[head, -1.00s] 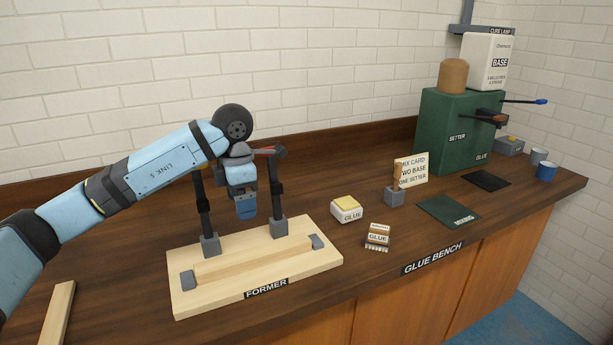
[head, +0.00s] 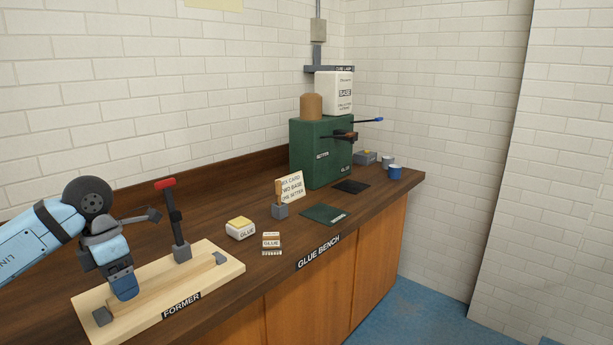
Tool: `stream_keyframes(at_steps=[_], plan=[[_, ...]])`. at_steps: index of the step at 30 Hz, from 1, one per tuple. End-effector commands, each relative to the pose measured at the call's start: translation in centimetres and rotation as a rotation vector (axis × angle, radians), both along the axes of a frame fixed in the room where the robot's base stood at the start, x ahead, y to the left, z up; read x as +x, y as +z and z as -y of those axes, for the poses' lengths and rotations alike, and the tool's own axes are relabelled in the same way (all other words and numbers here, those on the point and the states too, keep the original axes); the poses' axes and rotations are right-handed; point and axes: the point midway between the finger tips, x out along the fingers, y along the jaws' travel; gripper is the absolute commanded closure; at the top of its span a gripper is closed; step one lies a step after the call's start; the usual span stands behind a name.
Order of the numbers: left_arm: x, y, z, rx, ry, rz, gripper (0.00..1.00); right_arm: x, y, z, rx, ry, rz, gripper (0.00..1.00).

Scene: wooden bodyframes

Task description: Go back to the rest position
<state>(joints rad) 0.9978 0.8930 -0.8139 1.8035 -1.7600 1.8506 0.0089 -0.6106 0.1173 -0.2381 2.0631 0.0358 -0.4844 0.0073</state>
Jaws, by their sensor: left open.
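My left arm comes in from the left in the head view. Its gripper (head: 124,288) points down over the wooden former (head: 222,271), close above the strip of wood (head: 150,292) lying on it. The gripper is open; its fingertips are small here, and I cannot tell whether they touch the wood. A dark upright clamp with a red handle (head: 166,184) stands at the back of the former. The other upright clamp is hidden behind my arm. My right arm and gripper are not in view.
Floor (head: 420,315) shows at right.

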Motion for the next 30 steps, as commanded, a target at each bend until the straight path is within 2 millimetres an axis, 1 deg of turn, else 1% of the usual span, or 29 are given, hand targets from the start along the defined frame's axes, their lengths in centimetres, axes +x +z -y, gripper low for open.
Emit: stream_keyframes(at_steps=[1,2,3,5,6,8,9,11,12,14,15,16,18,19,20,21,23,24,26,27,29,30], plan=[[-0.4,-1.5,2.0,-0.073,-0.024,-0.017,0.26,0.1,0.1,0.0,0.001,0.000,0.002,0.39],[-0.7,-2.2,3.2,-0.122,-0.036,-0.025,0.26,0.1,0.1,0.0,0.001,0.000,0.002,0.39],[-1.1,-3.1,4.8,-0.189,-0.050,-0.036,0.26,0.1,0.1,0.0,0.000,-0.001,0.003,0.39],[-1.8,-4.4,7.4,-0.303,-0.065,-0.058,0.26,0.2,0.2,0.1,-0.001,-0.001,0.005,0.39],[-2.5,-5.2,9.3,-0.389,-0.070,-0.074,0.26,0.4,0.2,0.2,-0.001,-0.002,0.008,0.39],[-3.6,-6.3,12.3,-0.535,-0.069,-0.107,0.26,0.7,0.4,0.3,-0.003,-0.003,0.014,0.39],[-4.5,-6.8,14.4,-0.642,-0.061,-0.133,0.26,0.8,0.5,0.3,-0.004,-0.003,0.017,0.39],[-5.8,-7.4,17.4,-0.817,-0.028,-0.178,0.26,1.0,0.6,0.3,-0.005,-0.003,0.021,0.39],[-6.7,-7.5,19.3,-0.940,0.008,-0.213,0.26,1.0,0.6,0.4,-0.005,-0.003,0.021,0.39],[-7.8,-7.4,21.7,-1.125,0.083,-0.266,0.26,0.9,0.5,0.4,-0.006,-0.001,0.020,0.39],[-8.4,-7.3,22.9,-1.244,0.147,-0.304,0.26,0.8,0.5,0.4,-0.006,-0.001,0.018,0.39],[-8.7,-7.1,23.6,-1.330,0.203,-0.335,0.26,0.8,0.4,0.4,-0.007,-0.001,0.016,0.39],[-9.1,-7.0,24.7,-1.520,0.355,-0.403,0.26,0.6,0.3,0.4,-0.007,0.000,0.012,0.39],[-9.2,-7.0,24.9,-1.596,0.430,-0.435,0.26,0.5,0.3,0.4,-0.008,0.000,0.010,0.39],[-9.2,-7.2,24.9,-1.666,0.511,-0.466,0.26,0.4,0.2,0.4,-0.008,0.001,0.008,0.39],[-9.1,-7.5,24.8,-1.754,0.628,-0.508,0.26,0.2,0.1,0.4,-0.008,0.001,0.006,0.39],[-8.9,-8.5,24.2,-1.868,0.821,-0.571,0.26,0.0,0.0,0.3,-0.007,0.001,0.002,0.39],[-8.8,-9.5,23.7,-1.931,0.962,-0.614,0.26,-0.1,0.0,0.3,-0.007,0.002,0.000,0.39],[-8.9,-11.5,22.6,-2.004,1.187,-0.678,0.26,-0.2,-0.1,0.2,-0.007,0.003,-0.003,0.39],[-9.0,-13.1,21.8,-2.037,1.348,-0.719,0.26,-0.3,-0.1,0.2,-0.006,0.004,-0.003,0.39],[-9.7,-16.1,20.5,-2.058,1.600,-0.781,0.26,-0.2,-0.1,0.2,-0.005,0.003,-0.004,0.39],[-10.4,-18.2,19.7,-2.053,1.768,-0.820,0.26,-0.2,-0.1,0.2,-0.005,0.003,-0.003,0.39]])
